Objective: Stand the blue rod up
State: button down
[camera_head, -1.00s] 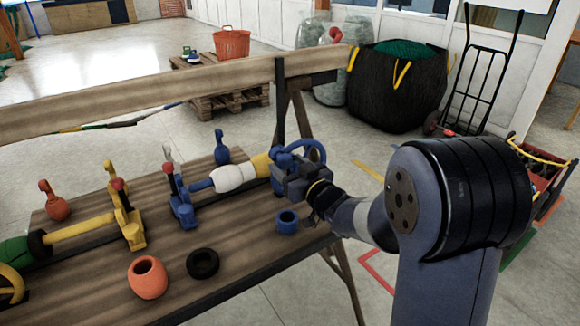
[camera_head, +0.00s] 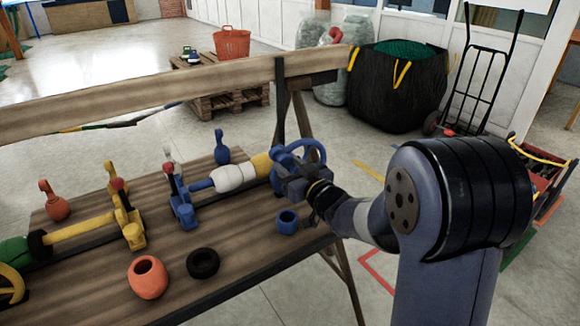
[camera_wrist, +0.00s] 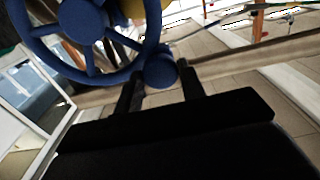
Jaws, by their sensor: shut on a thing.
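A blue rod (camera_head: 201,186) lies level on the wooden bench, running from a blue clamp stand (camera_head: 181,205) into a white float (camera_head: 235,177) and a yellow cylinder (camera_head: 262,164). A blue spoked wheel (camera_head: 313,150) is at its right end, partly hidden by my gripper (camera_head: 292,181). In the wrist view the wheel (camera_wrist: 83,20) fills the upper left. A round blue knob (camera_wrist: 161,69) at the wheel's rim sits between the fingertips of my gripper (camera_wrist: 162,84), which is shut on it.
A blue ring (camera_head: 287,222), a black ring (camera_head: 202,263) and an orange pot (camera_head: 148,277) stand at the bench front. A yellow rod (camera_head: 80,228) in a yellow stand (camera_head: 130,224) is to the left. A wooden beam (camera_head: 150,93) runs behind.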

jog(key=shift+r, duration=0.1)
jog(key=w+d+m+p, duration=0.8)
jog(key=d+m+p, duration=0.4)
jog(key=m+p, duration=0.3)
jog(key=shift+w+d+m, duration=0.25)
jog(key=shift+d+m, duration=0.05)
jog(key=shift+m, duration=1.2)
dwell(0.6)
jog(key=shift+f, duration=0.2)
jog(key=c, duration=0.9)
grip_release()
